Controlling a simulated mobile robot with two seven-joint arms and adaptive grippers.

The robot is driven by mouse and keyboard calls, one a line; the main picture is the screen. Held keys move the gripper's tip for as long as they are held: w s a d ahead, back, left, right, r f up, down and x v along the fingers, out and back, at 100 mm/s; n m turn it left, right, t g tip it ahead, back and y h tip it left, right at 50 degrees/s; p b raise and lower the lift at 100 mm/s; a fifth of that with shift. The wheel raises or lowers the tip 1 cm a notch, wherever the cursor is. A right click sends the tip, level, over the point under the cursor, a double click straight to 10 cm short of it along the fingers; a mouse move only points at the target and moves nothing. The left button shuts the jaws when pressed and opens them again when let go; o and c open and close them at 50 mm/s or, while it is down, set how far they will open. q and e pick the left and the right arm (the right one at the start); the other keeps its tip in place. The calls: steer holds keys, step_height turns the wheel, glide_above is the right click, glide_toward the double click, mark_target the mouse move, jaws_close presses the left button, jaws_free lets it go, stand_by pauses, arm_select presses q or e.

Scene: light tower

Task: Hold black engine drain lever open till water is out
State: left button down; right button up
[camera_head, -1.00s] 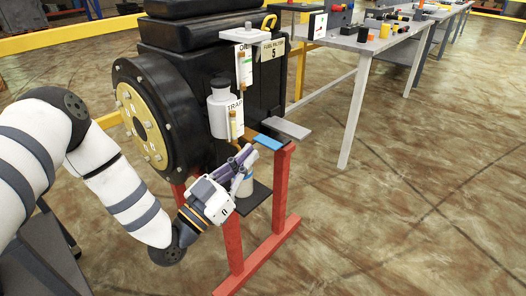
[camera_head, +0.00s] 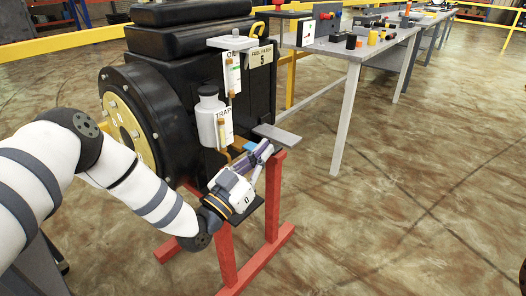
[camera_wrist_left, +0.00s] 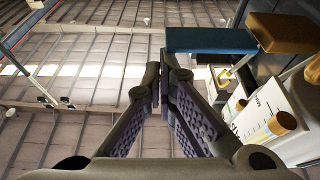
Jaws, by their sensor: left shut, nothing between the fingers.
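In the left wrist view the blue bar (camera_wrist_left: 210,40) is joined to a brown block (camera_wrist_left: 285,32). My left gripper (camera_head: 265,149) is shut and empty, its fingertips close beside the blue end. In the wrist view its fingertips (camera_wrist_left: 165,75) are just below the blue bar; contact is unclear. Water is not visible. My right gripper is not in view.
A grey plate (camera_head: 277,135) juts out just beyond my left fingertips. The red stand (camera_head: 273,195) is right beside the gripper. A grey workbench (camera_head: 350,50) with small parts stands at the back right. The floor to the right is clear.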

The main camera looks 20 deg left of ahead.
arm_select(q)
step_height(320, 180, down, 4)
steer(key=m+h, duration=0.1)
steer(key=m, duration=0.1)
steer(key=m+g, duration=0.1)
steer(key=m, duration=0.1)
steer(key=m+h, duration=0.1)
steer(key=m, duration=0.1)
steer(key=shift+d+r+m+g+h, duration=0.1)
steer(key=shift+r+m+g+h, duration=0.2)
steer(key=shift+m, duration=0.1)
stand_by(2.4)
